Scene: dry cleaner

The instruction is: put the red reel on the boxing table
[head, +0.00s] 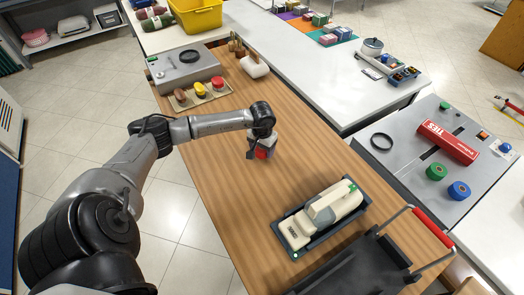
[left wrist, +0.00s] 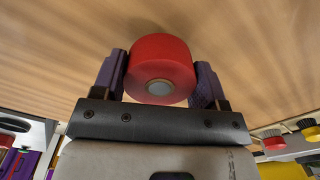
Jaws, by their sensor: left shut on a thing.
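My left gripper (head: 261,152) is shut on the red reel (head: 263,153) and holds it over the wooden table (head: 225,150). In the left wrist view the red reel (left wrist: 160,68) sits between the two purple-padded fingers (left wrist: 160,85), its pale round core facing the camera. A grey-topped table (head: 432,160) at the right looks like the boxing table. My right gripper is not in view.
A cream device in a dark tray (head: 320,217) stands on the wooden table, between my gripper and the grey table. A black object with a red-gripped handle (head: 433,228) is at the lower right. A bottle (head: 253,66) and a tray of colored items (head: 202,95) lie farther back.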

